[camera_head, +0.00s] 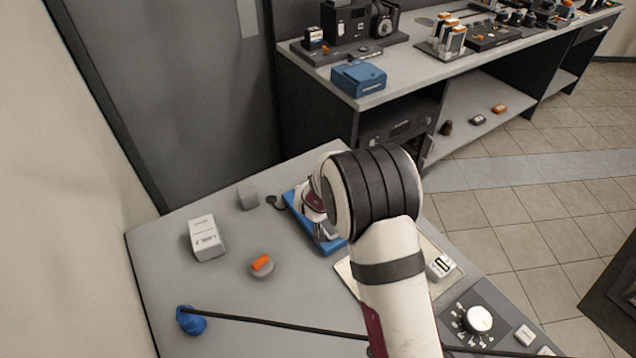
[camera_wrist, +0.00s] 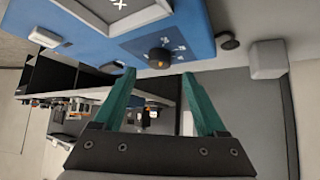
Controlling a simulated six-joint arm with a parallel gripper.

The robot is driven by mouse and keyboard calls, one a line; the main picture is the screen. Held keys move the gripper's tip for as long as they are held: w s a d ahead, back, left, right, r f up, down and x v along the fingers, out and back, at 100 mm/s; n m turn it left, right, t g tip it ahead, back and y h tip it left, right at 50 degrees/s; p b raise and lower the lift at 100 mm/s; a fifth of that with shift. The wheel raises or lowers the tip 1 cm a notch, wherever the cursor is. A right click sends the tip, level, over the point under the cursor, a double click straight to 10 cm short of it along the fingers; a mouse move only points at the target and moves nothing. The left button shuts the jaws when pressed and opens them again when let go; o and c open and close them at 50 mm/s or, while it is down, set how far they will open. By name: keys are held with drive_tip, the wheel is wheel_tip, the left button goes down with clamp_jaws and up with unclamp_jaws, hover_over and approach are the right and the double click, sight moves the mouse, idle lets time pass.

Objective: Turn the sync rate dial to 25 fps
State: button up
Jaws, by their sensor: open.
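A blue box with a screen fills the top of the wrist view (camera_wrist: 200,25). On its face is a black dial (camera_wrist: 159,60) with an orange mark, with small white labels beside it that I cannot read. My gripper (camera_wrist: 158,75) is open, with its two green fingertips apart just short of the dial, one toward each side. Nothing is between the fingers, and they do not visibly touch the dial. In the head view the blue box (camera_head: 330,246) lies on the grey table, largely covered by my arm; the dial and fingers are hidden there.
A white box (camera_head: 205,238), a small grey block (camera_head: 247,197) and a round piece with an orange top (camera_head: 262,268) stand left on the table. A black rod with a blue end (camera_head: 190,320) crosses the front. A panel with a white knob (camera_head: 478,319) is lower right.

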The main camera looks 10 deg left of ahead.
drive_tip(key=x, duration=0.4)
drive_tip(key=shift+w+f, duration=0.2)
drive_tip(key=shift+w, duration=0.05)
clamp_jaws()
